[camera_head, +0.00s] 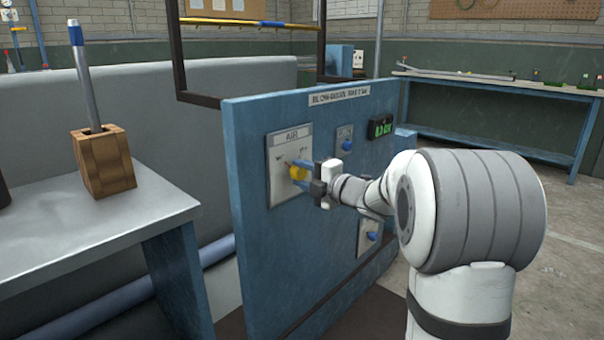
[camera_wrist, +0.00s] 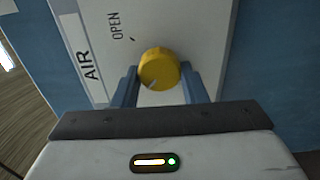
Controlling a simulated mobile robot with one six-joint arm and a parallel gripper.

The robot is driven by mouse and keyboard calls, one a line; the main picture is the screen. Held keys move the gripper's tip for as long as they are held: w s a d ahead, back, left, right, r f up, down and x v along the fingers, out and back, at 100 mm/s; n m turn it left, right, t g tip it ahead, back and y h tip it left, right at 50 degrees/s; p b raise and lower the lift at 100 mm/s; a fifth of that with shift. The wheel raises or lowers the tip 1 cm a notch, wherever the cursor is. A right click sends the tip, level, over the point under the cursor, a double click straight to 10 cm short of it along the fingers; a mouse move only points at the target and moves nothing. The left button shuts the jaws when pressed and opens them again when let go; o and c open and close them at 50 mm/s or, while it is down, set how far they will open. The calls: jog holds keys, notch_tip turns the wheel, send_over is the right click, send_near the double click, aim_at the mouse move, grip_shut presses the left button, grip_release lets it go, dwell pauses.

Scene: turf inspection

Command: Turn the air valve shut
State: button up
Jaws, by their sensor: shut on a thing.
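The air valve is a round yellow knob (camera_head: 298,173) on a pale plate (camera_head: 283,188) marked AIR, fixed to the blue panel. My gripper (camera_head: 301,176) is at the plate with its blue fingers on either side of the knob. In the wrist view the knob (camera_wrist: 158,69) sits between the two fingertips of my gripper (camera_wrist: 158,84), which is shut on it. The word OPEN and a short dark tick show on the plate above and left of the knob; other plate markings are hidden or too small to read.
The blue panel (camera_head: 250,250) also carries a small plate with a blue knob (camera_head: 346,144), a green-lit display (camera_head: 382,126) and a lower blue knob (camera_head: 371,236). A grey table (camera_head: 60,245) with a wooden block (camera_head: 104,162) holding a pen-like tool stands at left.

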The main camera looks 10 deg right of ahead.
jog(key=o, duration=1)
jog(key=shift+r, duration=0.1)
jog(key=p+v, duration=0.2)
jog(key=v, duration=0.6)
jog(key=shift+p, duration=0.3)
